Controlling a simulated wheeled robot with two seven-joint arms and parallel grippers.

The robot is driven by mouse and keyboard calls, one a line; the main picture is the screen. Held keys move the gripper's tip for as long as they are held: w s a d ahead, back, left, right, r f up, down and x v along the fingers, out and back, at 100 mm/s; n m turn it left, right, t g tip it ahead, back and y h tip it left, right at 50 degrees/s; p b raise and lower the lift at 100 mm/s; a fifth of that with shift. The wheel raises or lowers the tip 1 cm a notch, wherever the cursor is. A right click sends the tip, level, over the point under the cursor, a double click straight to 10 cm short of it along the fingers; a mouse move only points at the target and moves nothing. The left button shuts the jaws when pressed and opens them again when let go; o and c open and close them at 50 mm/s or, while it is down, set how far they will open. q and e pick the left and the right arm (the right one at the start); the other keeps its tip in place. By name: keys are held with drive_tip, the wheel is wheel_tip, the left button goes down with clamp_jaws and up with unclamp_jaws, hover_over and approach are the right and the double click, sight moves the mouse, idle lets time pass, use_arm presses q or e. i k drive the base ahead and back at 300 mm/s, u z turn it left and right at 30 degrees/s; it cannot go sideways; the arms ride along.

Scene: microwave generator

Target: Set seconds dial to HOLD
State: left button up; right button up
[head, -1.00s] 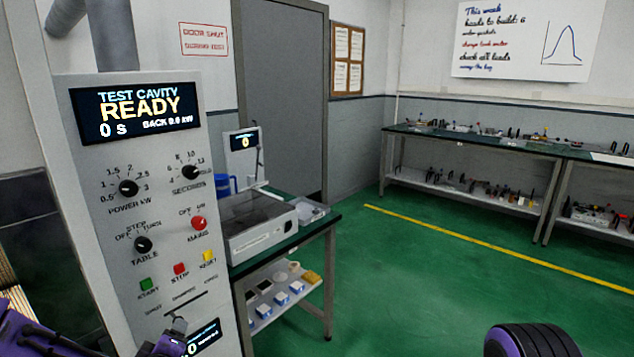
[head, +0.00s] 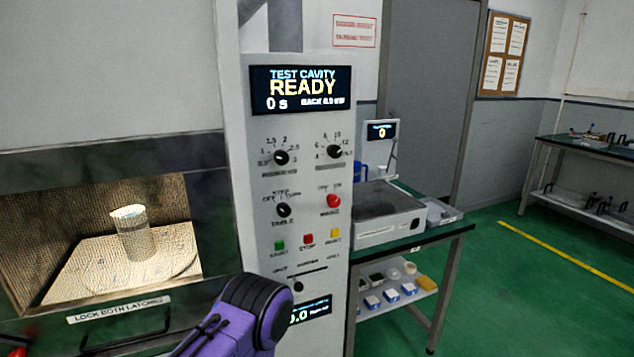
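The seconds dial (head: 334,152) is a black round knob at the upper right of the grey control panel (head: 250,215). Its pale pointer mark seems to point right, but the small labels are blurred and I cannot tell the exact setting. The display (head: 298,90) above it reads TEST CAVITY, READY, 0 s. A purple and black link of one of my arms reaches up at the bottom middle, in front of the panel's lower left. I see no fingertips of either gripper and nothing touching the seconds dial.
The power dial (head: 281,157), table dial (head: 283,210), red knob (head: 333,201) and coloured buttons (head: 308,239) share the panel. The lit cavity (head: 90,225) at left holds a clear beaker (head: 131,232). A bench (head: 440,238) stands right of the panel. Green floor is open at right.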

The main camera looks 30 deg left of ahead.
sight(334, 151)
drive_tip(key=i, duration=0.95)
drive_tip(key=u, duration=0.5)
